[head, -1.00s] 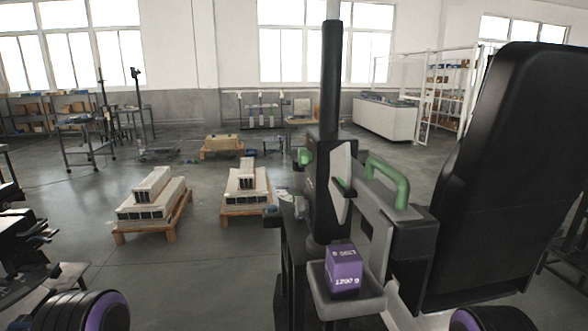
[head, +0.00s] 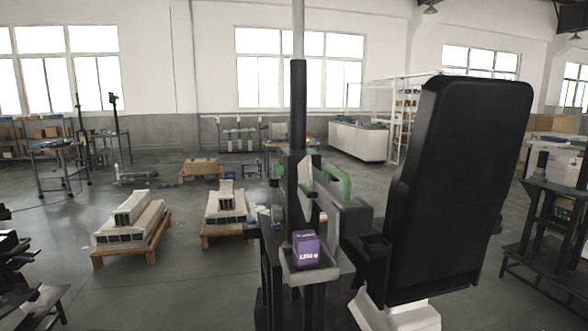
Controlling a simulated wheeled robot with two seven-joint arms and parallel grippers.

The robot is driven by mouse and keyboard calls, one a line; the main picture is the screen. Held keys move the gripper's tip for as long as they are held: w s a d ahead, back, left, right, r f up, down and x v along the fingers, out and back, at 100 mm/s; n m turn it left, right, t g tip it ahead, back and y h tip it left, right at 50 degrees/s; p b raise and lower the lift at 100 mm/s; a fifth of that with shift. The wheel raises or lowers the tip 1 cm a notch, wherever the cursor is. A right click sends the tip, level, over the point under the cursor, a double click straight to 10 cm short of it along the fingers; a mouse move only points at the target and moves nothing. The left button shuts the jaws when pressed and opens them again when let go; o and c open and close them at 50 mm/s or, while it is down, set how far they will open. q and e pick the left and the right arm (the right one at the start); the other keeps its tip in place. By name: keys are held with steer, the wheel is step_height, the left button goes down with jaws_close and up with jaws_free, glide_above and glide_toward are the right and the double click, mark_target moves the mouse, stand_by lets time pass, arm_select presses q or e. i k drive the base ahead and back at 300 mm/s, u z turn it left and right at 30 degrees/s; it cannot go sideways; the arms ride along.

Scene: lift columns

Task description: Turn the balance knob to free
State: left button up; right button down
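A lift column (head: 298,110) with a black sleeve and a pale upper rod stands upright near the middle of the head view. Its carriage (head: 345,217) bears a green curved handle (head: 340,181) and a pale plate (head: 314,190). A small green part (head: 278,171) shows on the column's left side. I cannot tell which part is the balance knob or how it is set. A purple block (head: 306,247) with white lettering sits in a grey tray (head: 290,277) on the column's front. Neither of my grippers is in view.
A tall black padded backrest (head: 458,190) stands right of the column on a pale base (head: 396,316). Pallets (head: 152,249) with stacked pale blocks lie to the left. A dark workbench (head: 558,190) stands at the far right. Floor between is open.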

mark_target(277, 170)
steer(key=z, duration=0.3)
steer(key=i, duration=1)
steer(key=u, duration=0.1)
